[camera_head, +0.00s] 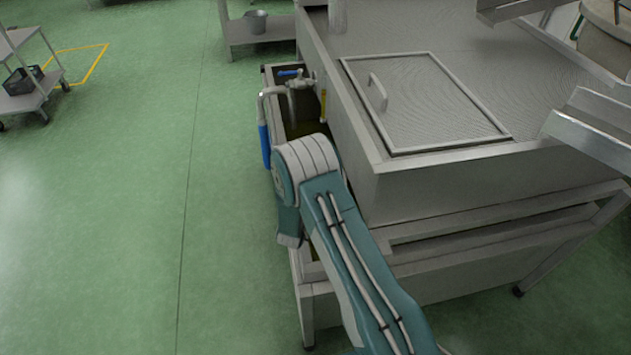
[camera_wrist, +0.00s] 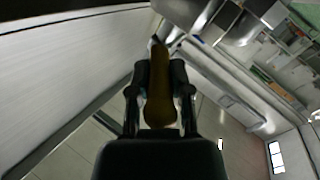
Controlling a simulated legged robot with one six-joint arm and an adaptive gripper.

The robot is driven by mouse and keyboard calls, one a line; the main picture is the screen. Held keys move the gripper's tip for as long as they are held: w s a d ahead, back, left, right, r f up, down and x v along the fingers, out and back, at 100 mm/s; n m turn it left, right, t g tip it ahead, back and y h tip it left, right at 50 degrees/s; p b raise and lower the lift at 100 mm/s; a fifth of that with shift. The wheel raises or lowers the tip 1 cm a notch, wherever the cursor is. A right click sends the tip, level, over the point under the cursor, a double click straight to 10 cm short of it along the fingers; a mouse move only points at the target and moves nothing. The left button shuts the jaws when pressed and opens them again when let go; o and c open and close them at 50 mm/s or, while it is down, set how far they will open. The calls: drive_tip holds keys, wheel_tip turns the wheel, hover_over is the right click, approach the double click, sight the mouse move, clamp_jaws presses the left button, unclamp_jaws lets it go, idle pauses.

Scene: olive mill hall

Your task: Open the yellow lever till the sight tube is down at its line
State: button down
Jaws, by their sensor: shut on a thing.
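The yellow lever (camera_wrist: 160,95) looks dark ochre in the wrist view. It lies lengthwise between the two black fingers of my gripper (camera_wrist: 160,72), which is shut on it. In the head view my arm hides the gripper and its grip on the lever. A narrow yellow upright strip (camera_head: 323,105) shows on the side of the steel machine in the head view. It may be the sight tube, but I cannot make out its line or level.
The steel machine (camera_head: 470,190) with a lidded top stands right of my arm. A blue-handled tap (camera_head: 290,73) and a blue-ended pipe (camera_head: 264,145) are beyond my arm. A bucket (camera_head: 256,21) stands on a low shelf. Green floor at the left is clear up to a trolley (camera_head: 30,95).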

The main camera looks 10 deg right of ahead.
drive_tip(key=shift+w+a+f+m+g+h, duration=0.1)
drive_tip(key=shift+w+a+m+g+h, duration=0.25)
drive_tip(key=shift+m+g+h, duration=0.7)
drive_tip(key=shift+w+a+r+m+g+h, duration=0.1)
drive_tip(key=shift+w+a+m+g+h, duration=0.25)
drive_tip(key=shift+m+g+h, duration=0.65)
drive_tip(key=shift+w+a+f+m+g+h, duration=0.1)
drive_tip(key=shift+w+a+m+g+h, duration=0.15)
drive_tip(key=shift+a+m+g+h, duration=0.7)
drive_tip(key=shift+d+h, duration=0.3)
drive_tip(key=shift+d, duration=0.15)
drive_tip(key=c, duration=0.5)
unclamp_jaws()
drive_tip(key=shift+c, duration=0.2)
drive_tip(key=v, duration=1.2)
